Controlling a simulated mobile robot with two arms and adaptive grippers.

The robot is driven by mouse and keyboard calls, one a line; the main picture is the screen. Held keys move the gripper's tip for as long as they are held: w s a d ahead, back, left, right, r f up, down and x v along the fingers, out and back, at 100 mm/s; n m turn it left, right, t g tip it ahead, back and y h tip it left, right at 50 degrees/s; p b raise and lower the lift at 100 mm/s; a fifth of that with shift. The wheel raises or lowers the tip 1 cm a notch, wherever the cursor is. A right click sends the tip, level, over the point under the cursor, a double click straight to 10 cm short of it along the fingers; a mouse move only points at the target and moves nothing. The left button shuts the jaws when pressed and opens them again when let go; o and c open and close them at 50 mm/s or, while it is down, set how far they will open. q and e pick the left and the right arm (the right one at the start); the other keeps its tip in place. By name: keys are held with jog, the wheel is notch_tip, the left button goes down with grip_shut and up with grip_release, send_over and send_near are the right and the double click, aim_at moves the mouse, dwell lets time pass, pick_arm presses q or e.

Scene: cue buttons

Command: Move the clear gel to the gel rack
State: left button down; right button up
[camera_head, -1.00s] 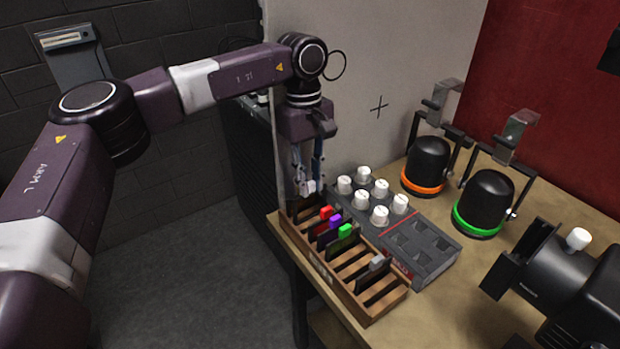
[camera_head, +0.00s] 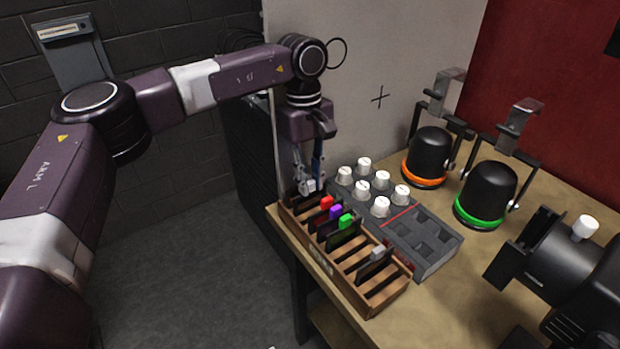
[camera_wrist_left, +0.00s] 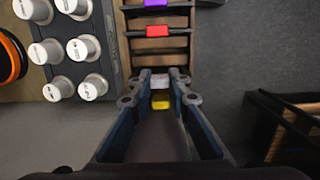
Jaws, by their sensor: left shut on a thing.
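The gel rack (camera_head: 322,264) is a wooden slotted box along the table's left edge. My left gripper (camera_head: 311,186) is at its far end, shut on a gel with a white tab (camera_wrist_left: 160,81), which I take as the clear gel. In the head view its white tab (camera_head: 306,187) shows low between the fingers; whether its card is seated in a slot is hidden. A yellow tab (camera_wrist_left: 160,101) shows beside it in the wrist view. Red (camera_head: 327,203), purple (camera_head: 336,212) and green (camera_head: 346,221) tabs stand in the rack. A grey-tabbed gel (camera_head: 377,251) stands nearer the front. My right gripper is not in view.
A grey tray (camera_head: 433,257) with several white knob-like pieces (camera_head: 381,181) sits right beside the rack. Two black lamps, one orange-ringed (camera_head: 427,155) and one green-ringed (camera_head: 486,192), stand behind. Another black lamp (camera_head: 560,262) is at the right. A pale wall is close behind my gripper.

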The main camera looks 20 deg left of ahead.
pick_arm(q)
jog(key=c, duration=1.7)
grip_release()
jog(key=shift+c, duration=0.2)
jog(key=shift+r, duration=0.15)
notch_tip(320, 180, up, 7)
jog(key=shift+w+a, duration=0.25)
jog(key=shift+a, duration=0.05)
jog(key=shift+s, duration=0.1)
